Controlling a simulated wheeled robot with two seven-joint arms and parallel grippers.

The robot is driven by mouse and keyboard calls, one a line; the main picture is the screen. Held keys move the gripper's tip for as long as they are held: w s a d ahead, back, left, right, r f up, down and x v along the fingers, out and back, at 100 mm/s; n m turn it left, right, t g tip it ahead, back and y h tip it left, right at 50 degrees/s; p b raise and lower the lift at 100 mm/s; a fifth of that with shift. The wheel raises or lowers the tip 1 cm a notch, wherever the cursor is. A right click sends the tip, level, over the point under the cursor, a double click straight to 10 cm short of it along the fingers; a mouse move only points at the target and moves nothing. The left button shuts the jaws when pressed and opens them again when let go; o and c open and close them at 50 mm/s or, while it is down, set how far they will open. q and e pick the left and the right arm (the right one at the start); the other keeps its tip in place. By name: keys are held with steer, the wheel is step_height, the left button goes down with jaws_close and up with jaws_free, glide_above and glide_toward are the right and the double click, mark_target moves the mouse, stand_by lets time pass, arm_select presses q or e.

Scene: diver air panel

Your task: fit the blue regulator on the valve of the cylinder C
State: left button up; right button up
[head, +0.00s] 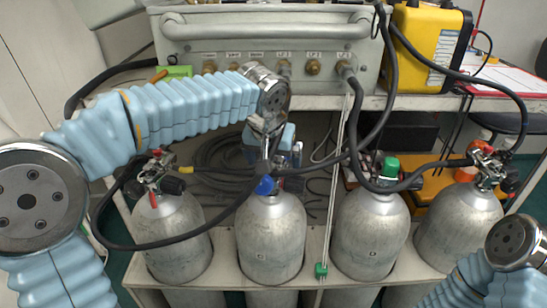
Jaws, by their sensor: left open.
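Several grey cylinders stand in a row in the rack. A blue knob-like part (265,185), perhaps the blue regulator, is at the top of the second cylinder from the left (271,235). Whether it is seated on that valve I cannot tell. The third cylinder (370,235) has a green cap (389,166) on top. The cylinder marks are too small to read, so I cannot tell which is C. My left gripper (266,138) is open, just above the blue part, and its fingers partly overlap the things behind. My right arm shows at the lower right; its gripper is out of view.
The left cylinder's regulator (158,175) and the right cylinder's regulator (488,165) have black hoses. Hoses cross above the middle cylinders. The grey panel (265,45) and a yellow case (430,45) stand on the shelf behind. A thin pale line hangs between the middle cylinders.

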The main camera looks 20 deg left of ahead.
arm_select(q)
steer(key=p+v, duration=0.2)
steer(key=v, duration=1.2)
steer(key=shift+f, duration=0.1)
